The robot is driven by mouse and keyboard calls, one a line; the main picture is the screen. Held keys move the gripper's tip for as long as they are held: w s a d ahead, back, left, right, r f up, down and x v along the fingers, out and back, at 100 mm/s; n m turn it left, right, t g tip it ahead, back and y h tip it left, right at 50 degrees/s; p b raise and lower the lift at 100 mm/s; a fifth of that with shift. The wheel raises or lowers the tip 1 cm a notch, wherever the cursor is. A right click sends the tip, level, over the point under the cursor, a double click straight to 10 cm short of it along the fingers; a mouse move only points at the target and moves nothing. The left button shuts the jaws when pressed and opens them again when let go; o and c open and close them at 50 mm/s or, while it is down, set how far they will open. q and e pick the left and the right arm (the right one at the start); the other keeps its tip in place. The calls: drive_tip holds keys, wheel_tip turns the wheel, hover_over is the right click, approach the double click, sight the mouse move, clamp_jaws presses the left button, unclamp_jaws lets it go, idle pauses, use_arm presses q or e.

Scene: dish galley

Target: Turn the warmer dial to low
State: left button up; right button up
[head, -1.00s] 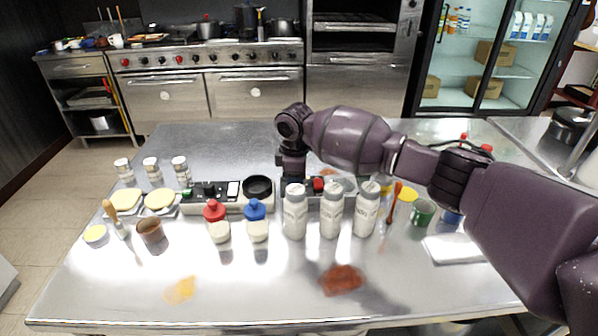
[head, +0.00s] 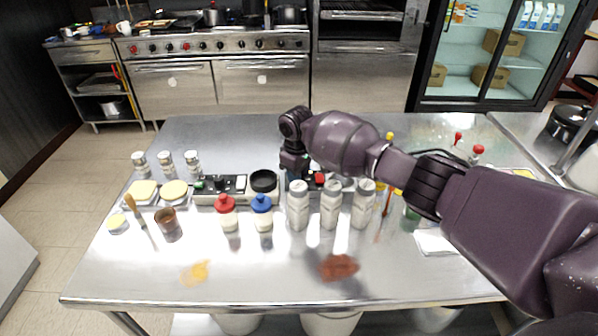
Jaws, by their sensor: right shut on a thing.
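My right gripper (head: 294,172) points down at the control panels on the steel table, just right of a round black cup-like piece (head: 264,182). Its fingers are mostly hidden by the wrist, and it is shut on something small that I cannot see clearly. The warmer dial is not plainly visible; it may be hidden under the gripper. Beside the gripper on the right is a panel with a red switch (head: 320,179). To the left is a pale panel (head: 207,198) with black controls and a green button. My left gripper is not in view.
White labelled bottles (head: 298,207) stand close in front of the gripper. Red-capped (head: 227,212) and blue-capped (head: 262,214) bottles stand left of them. A brown cup (head: 170,226) is further left. Orange and red spills mark the otherwise clear front of the steel table (head: 240,290).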

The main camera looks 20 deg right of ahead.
drive_tip(key=shift+f, duration=0.1)
drive_tip(key=o, duration=0.7)
drive_tip(key=shift+o, duration=1.1)
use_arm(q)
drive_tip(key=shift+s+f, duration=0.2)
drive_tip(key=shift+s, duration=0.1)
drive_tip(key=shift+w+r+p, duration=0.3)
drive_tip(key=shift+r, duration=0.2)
use_arm(e)
wheel_tip(320, 180, up, 11)
drive_tip(key=shift+s+a, duration=0.15)
drive_tip(key=shift+a, duration=0.05)
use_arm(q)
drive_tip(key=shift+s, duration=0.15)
use_arm(e)
drive_tip(key=shift+s+f, duration=0.1)
